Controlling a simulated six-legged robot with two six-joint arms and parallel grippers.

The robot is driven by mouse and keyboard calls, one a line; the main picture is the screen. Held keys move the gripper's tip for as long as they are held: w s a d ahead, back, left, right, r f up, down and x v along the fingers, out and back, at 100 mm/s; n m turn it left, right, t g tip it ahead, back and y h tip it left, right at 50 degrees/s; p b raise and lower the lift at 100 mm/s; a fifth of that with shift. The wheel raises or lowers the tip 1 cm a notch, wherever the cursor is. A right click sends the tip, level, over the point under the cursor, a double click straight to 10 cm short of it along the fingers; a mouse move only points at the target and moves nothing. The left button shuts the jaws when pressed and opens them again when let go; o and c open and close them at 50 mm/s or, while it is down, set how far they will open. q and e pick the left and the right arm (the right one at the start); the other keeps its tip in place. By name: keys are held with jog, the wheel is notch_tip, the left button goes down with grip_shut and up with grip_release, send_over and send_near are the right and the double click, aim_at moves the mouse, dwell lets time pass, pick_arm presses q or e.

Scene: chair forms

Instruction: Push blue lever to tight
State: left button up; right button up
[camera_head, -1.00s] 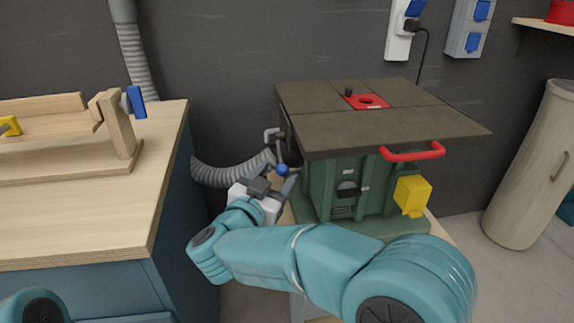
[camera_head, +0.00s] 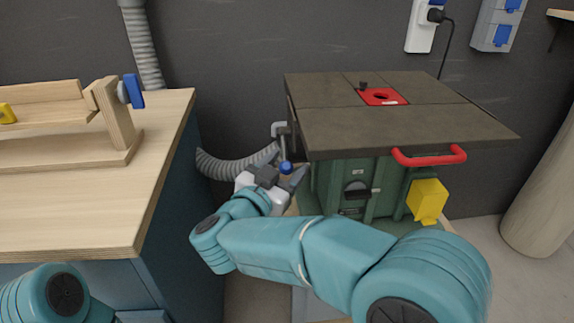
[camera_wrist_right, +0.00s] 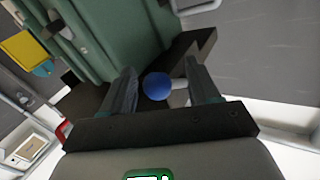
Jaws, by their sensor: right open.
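A lever with a round blue knob (camera_head: 285,167) stands at the left side of the green machine (camera_head: 370,187). Its grey rod rises beside the machine's tabletop. My right gripper (camera_head: 287,178) is open at this knob. In the right wrist view the blue knob (camera_wrist_right: 157,86) lies between the two open fingers of my right gripper (camera_wrist_right: 160,80), with visible gaps on both sides. A short pale rod (camera_wrist_right: 180,97) runs from the knob towards the right finger. My left gripper is out of view; only part of my left arm shows at the lower left.
The dark tabletop (camera_head: 400,125) with a red handle (camera_head: 430,157) overhangs close to my right gripper. A yellow box (camera_head: 428,200) sits below it. A grey hose (camera_head: 235,167) runs behind the gripper. A wooden bench (camera_head: 90,215) with a blue-handled wooden jig (camera_head: 133,90) stands left.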

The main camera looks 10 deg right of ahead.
grip_shut()
jog(key=shift+r+p, duration=0.25)
jog(key=shift+p, duration=0.25)
jog(key=shift+s+d+r+p, duration=0.1)
jog(key=shift+r+p, duration=0.15)
jog(key=shift+p, duration=0.35)
jog(key=r+n+g+p, duration=0.1)
jog(key=g+p, duration=0.1)
jog(key=p, duration=0.6)
jog(key=s+r+n+g+y+p, duration=0.1)
jog(key=r+p, duration=0.1)
jog(key=p, duration=0.7)
jog(key=r+n+g+y+p, duration=0.1)
jog(key=g+p, duration=0.1)
jog(key=p, duration=0.6)
jog(key=shift+s+r+g+p, duration=0.2)
jog(key=shift+r+g+p, duration=0.1)
jog(key=shift+p, duration=0.1)
jog(key=shift+f+p, duration=0.15)
jog(key=shift+p, duration=0.7)
